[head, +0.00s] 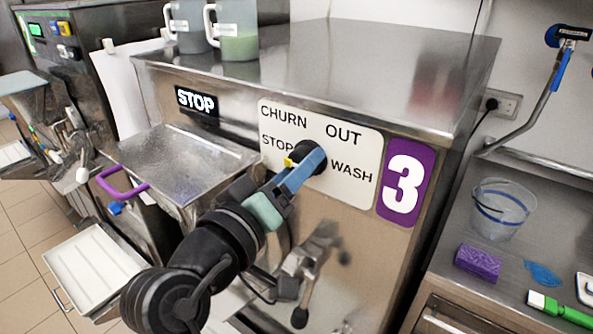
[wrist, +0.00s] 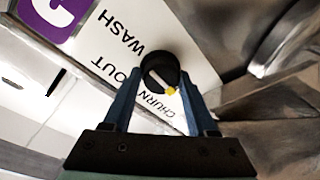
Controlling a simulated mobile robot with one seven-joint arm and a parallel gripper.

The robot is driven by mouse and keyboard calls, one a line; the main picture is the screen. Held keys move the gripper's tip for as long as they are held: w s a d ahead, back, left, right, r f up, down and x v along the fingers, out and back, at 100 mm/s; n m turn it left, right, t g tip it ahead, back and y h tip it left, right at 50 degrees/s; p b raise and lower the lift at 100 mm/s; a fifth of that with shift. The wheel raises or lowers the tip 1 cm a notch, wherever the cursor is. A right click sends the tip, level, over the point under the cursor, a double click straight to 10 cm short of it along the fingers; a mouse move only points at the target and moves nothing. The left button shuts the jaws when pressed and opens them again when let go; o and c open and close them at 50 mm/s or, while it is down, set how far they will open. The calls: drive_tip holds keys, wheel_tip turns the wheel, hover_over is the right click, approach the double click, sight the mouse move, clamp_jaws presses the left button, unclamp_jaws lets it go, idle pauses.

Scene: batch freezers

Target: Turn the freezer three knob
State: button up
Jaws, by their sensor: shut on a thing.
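The freezer three knob (head: 313,152) is round and black, on a white label plate (head: 364,150) marked CHURN, OUT, STOP and WASH. In the wrist view the knob (wrist: 158,66) shows a pale line and a yellow tip. In the head view the yellow tip is at the knob's left, beside the word STOP. My gripper (head: 307,166) reaches up from the lower left, its blue fingers at the knob. In the wrist view the fingers of my gripper (wrist: 160,85) stand on either side of the knob, shut on it. The fingers partly cover the knob in the head view.
A purple "3" sign (head: 404,183) is right of the plate. A black STOP sign (head: 197,101) and a metal tray lid (head: 185,160) are to the left. Two jugs (head: 236,30) stand on top. A counter at right holds a clear bucket (head: 500,208) and a purple sponge (head: 477,263).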

drive_tip(key=m+b, duration=0.3)
drive_tip(key=b, duration=0.1)
drive_tip(key=m+b, duration=0.3)
drive_tip(key=b, duration=0.1)
drive_tip(key=m+h+b, duration=0.1)
drive_tip(key=m+b, duration=0.2)
drive_tip(key=b, duration=0.1)
drive_tip(key=shift+a+f+m+b, duration=0.1)
drive_tip(key=shift+f+m+b, duration=0.2)
drive_tip(key=shift+f+m, duration=0.1)
drive_tip(key=shift+w+r+m+b, duration=0.1)
drive_tip(key=shift+r+m+b, duration=0.15)
drive_tip(key=shift+m+b, duration=0.75)
drive_tip(key=shift+r, duration=0.15)
drive_tip(key=o, duration=1.3)
drive_tip(key=shift+w+h, duration=0.1)
drive_tip(key=shift+h, duration=0.2)
drive_tip(key=shift+o, duration=0.2)
